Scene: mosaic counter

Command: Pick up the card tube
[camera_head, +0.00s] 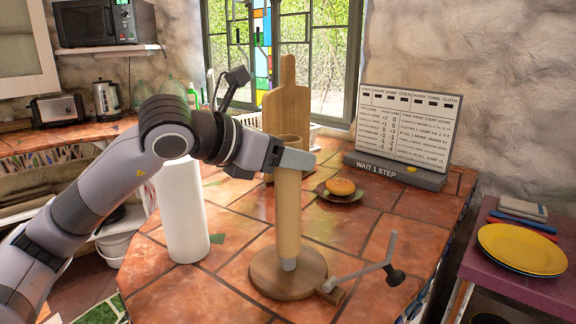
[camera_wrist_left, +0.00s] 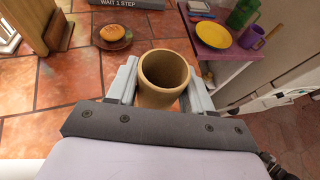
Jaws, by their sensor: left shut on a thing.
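The card tube (camera_head: 288,215) is a tan, hollow cylinder standing upright over a round wooden base (camera_head: 262,275) with a crank handle (camera_head: 365,270). A short grey piece shows between the tube's lower end and the base. My left gripper (camera_head: 292,158) is shut on the tube's upper end. In the left wrist view the tube's open rim (camera_wrist_left: 165,72) sits between the two fingers of my left gripper (camera_wrist_left: 165,85). My right gripper is in neither view.
A white roll (camera_head: 182,210) stands left of the tube. Behind are a wooden board (camera_head: 287,95) and a plate with a bun (camera_head: 340,187). A sign panel (camera_head: 408,125) stands at the back right. A yellow plate (camera_head: 522,248) lies on a purple side table.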

